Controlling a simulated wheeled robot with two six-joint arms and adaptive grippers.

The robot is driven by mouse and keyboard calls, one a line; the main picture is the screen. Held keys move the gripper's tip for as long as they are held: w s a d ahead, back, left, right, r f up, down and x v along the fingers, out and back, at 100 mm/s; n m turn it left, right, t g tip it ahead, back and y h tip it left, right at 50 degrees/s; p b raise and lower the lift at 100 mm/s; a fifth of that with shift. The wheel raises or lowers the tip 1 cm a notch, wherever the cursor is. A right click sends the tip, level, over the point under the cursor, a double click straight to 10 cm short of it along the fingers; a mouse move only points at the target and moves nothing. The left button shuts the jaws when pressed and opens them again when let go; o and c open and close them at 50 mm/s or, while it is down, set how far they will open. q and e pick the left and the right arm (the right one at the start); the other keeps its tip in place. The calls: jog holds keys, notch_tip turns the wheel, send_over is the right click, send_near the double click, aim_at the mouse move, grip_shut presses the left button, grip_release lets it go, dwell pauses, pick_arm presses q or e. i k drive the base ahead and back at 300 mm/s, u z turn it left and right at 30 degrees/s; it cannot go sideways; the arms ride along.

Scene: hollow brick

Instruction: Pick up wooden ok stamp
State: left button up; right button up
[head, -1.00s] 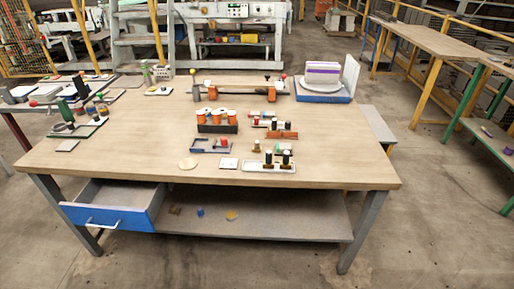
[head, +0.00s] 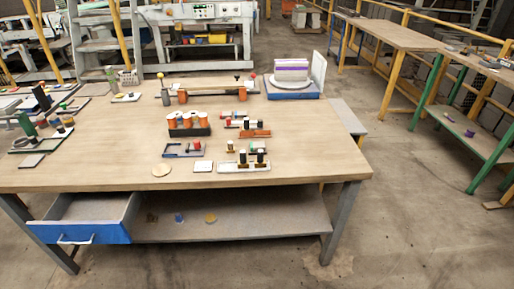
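Several small stamp-like items stand near the front middle of the wooden table (head: 110,178). A small light-wood piece with a pale top (head: 230,147) stands just behind a white tray (head: 232,168). Two dark-topped upright pieces (head: 260,157) with brownish lower parts stand on that tray. No "ok" marking is readable at this size, so I cannot tell which one is the wooden ok stamp. Neither of my grippers is in view.
A black rack with orange-and-white bottles (head: 188,124) stands behind the small items. A blue-based machine (head: 293,87) is at the back right. An open blue drawer (head: 82,232) juts from the table's front left.

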aim_at(230, 149)
jog(key=u, duration=0.25)
jog(key=i, duration=1.25)
jog(key=z, duration=0.75)
